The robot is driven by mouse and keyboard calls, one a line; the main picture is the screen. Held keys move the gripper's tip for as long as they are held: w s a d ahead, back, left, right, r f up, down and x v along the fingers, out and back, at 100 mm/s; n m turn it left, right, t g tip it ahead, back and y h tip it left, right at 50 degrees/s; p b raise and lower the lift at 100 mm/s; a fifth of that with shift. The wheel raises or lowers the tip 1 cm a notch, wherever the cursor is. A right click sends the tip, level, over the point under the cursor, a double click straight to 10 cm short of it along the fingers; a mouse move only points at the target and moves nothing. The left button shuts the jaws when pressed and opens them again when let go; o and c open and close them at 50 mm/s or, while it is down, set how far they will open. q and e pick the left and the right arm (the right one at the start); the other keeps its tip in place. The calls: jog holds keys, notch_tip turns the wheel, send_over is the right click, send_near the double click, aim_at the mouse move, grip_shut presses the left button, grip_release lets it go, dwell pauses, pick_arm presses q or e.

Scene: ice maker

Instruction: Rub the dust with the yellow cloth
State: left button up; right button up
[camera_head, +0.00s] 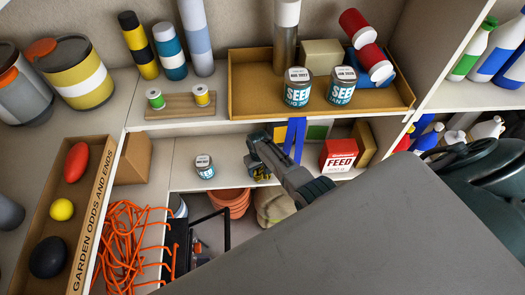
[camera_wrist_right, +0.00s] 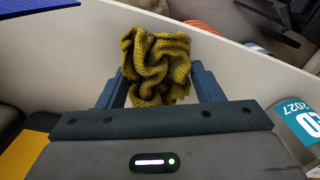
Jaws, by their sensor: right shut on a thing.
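The yellow cloth (camera_wrist_right: 157,62) is a crumpled, coarse-knit, mustard piece in the right wrist view. My right gripper (camera_wrist_right: 157,88) is shut on it, with the cloth bunched between and above the blue fingers. In the head view my right gripper (camera_head: 255,160) is over the lower middle shelf (camera_head: 225,143). Only a small yellow bit of the cloth (camera_head: 260,173) shows there, mostly hidden by the gripper. I cannot make out any dust in either view. My left gripper is not in view.
A small SEED can (camera_head: 204,166) stands left of the right gripper. Blue strips (camera_head: 293,138) hang at its right, and a red FEED box (camera_head: 338,155) stands farther right. A tray (camera_head: 240,100) with SEED cans is above.

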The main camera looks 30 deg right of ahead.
jog(key=shift+w+a+f, duration=0.15)
jog(key=shift+w+a, duration=0.05)
jog(key=shift+a, duration=0.5)
notch_tip(320, 180, up, 5)
jog(key=p, duration=0.5)
jog(key=shift+a+f, duration=0.1)
jog(key=shift+r+p, duration=0.55)
jog(key=shift+r, duration=0.05)
jog(key=shift+r+p, duration=0.7)
jog(key=shift+r, duration=0.8)
